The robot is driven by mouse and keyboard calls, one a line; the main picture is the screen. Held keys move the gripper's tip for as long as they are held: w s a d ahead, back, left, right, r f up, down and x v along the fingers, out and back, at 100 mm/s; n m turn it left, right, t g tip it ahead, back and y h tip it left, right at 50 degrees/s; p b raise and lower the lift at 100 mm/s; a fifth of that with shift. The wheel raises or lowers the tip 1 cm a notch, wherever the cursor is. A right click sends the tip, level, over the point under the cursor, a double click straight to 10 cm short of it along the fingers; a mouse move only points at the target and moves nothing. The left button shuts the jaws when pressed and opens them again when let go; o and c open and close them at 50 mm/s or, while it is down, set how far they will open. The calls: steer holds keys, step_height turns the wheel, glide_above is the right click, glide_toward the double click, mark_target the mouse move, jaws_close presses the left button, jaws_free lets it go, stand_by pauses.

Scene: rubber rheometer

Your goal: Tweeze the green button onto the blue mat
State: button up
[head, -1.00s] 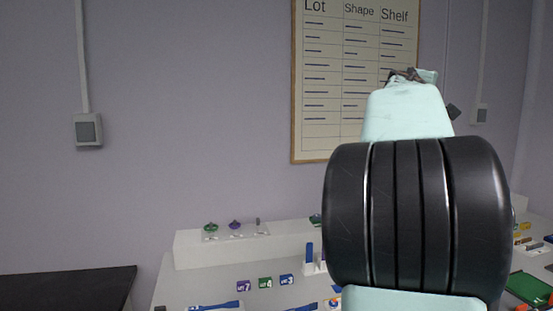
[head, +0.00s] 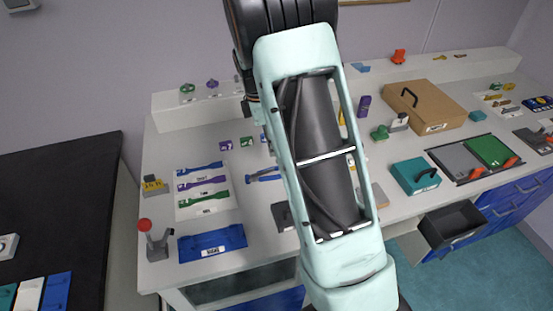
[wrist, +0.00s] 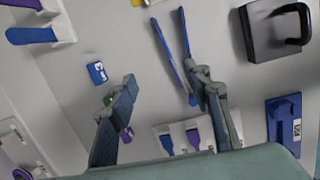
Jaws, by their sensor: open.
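My gripper (wrist: 160,73) is open and empty in the wrist view. A pair of blue tweezers (wrist: 170,62) lies on the table beside its right finger, its arms spread in a V; I cannot tell whether they touch. The tweezers also show in the head view (head: 264,176), partly behind my arm. A small green numbered piece (head: 246,142) stands between purple and blue ones; my left finger mostly hides it in the wrist view. A green knob-like piece (head: 188,89) sits on the back ledge. I cannot tell which is the button. The blue mat (head: 212,243) lies at the table's front left.
A white board with coloured tool shapes (head: 205,208) lies behind the mat. A red-topped grey device (head: 146,238) stands at the left edge. A dark block with a handle (wrist: 278,35) is right of the tweezers. A teal box (head: 415,175) and open drawer (head: 452,225) are farther right.

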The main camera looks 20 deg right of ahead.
mark_target(266, 171)
steer(key=shift+n+g+y, duration=0.4)
steer(key=shift+n+g, duration=0.1)
steer(key=s+a+f, duration=0.2)
steer(key=a, duration=0.1)
steer(key=shift+s+a, duration=0.15)
steer(key=shift+f, duration=0.1)
steer(key=f+b, duration=0.2)
steer(key=f, duration=0.1)
steer(key=f+b, duration=0.2)
steer(key=d+f+b, duration=0.1)
steer(key=f+b, duration=0.1)
steer(key=f, duration=0.1)
steer(key=shift+f, duration=0.35)
steer(key=c, duration=0.7)
steer(key=shift+r, duration=0.1)
step_height(266, 171, up, 12)
steer(key=p, duration=0.8)
